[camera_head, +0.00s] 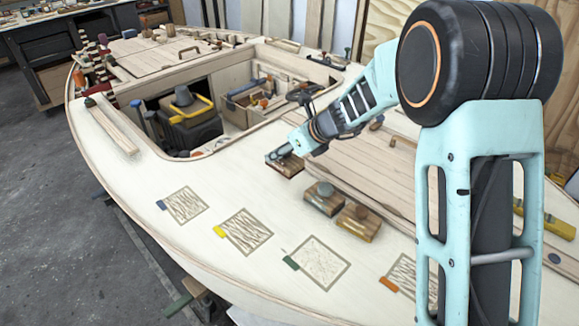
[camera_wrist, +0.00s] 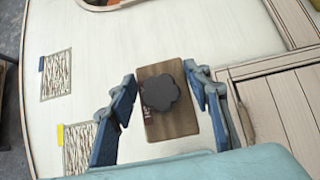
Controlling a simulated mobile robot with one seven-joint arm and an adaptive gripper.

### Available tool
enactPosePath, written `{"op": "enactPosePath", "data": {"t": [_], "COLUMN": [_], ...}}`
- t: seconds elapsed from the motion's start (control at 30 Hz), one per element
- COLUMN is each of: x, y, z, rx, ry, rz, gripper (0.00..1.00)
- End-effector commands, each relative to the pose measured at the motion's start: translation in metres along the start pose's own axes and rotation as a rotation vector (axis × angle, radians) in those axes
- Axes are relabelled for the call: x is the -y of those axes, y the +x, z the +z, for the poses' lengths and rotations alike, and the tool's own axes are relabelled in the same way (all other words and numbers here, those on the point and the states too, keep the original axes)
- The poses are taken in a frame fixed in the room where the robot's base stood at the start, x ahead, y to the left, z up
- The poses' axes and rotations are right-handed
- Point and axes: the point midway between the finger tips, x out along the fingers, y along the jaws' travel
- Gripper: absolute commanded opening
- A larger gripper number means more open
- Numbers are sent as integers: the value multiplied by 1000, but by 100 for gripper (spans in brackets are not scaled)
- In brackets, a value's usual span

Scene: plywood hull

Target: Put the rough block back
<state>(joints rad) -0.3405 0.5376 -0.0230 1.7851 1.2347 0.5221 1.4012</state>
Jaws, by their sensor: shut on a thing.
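My gripper (camera_head: 279,156) is over the pale deck, with its fingers at a wooden block (camera_head: 290,168). In the wrist view, my gripper (camera_wrist: 160,80) has a blue-padded finger on each side of this block (camera_wrist: 172,127), which has a dark lobed knob (camera_wrist: 160,92) on top. The gripper is shut on the block. I cannot tell whether the block touches the deck. Two similar blocks stand to its lower right: one with a grey knob (camera_head: 325,189) and one with a brown knob (camera_head: 357,222). Which block is the rough one is unclear.
Marked deck patches carry blue (camera_head: 184,205), yellow (camera_head: 244,232), green (camera_head: 320,262) and orange (camera_head: 404,272) tape tags. An open cockpit with a dark, yellow-handled toolbox (camera_head: 188,115) lies behind. A raised planked hatch (camera_head: 345,163) borders the blocks. The deck's left front is mostly clear.

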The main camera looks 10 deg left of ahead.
Motion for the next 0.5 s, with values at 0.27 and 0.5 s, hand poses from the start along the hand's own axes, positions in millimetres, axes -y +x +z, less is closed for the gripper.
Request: {"op": "enactPosePath", "data": {"t": [0.27,0.5], "x": [20,26], "y": [16,39], "z": [-18,-41], "rx": [2,1], "ry": [0,1], "rz": [-1,0], "gripper": [6,6]}}
